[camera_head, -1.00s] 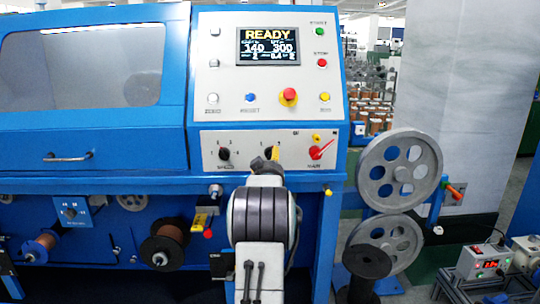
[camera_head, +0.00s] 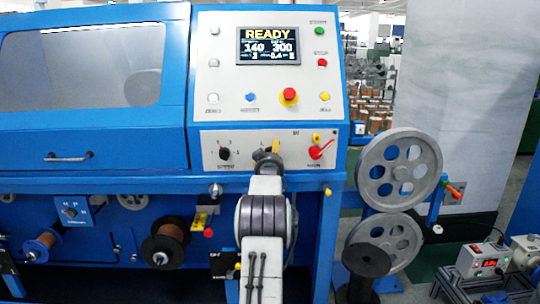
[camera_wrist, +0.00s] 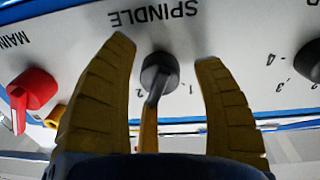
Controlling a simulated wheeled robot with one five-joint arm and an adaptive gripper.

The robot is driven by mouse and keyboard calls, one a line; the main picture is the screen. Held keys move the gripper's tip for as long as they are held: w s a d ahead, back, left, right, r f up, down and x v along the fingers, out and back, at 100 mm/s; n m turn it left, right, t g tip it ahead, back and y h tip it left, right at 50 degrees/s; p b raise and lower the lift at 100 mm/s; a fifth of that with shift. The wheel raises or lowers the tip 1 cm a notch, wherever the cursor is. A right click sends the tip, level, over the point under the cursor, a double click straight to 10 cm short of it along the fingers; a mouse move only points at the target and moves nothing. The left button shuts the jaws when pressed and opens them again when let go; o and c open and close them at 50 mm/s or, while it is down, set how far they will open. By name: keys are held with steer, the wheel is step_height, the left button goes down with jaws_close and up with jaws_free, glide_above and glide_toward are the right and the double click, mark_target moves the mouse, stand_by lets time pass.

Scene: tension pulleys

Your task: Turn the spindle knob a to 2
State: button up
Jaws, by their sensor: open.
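The spindle knob (camera_wrist: 158,75) is a black rotary knob under the upside-down "SPINDLE" label in the wrist view. Its handle points down and slightly left there, close to the mark 2 and away from the mark 1. My gripper (camera_wrist: 165,50) is open, with one yellow-brown finger on each side of the knob. Gaps show between both fingers and the knob. In the head view my gripper (camera_head: 268,150) is at the lower panel and hides most of the spindle knob.
The red main switch (camera_wrist: 33,90) is left of my fingers in the wrist view. Another black knob (camera_wrist: 309,60) is to the right. In the head view, a red mushroom button (camera_head: 288,96) and the READY display (camera_head: 268,46) are above. Grey pulleys (camera_head: 399,172) stand at the right.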

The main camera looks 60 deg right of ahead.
steer(key=shift+c, duration=0.4)
steer(key=c, duration=1.1)
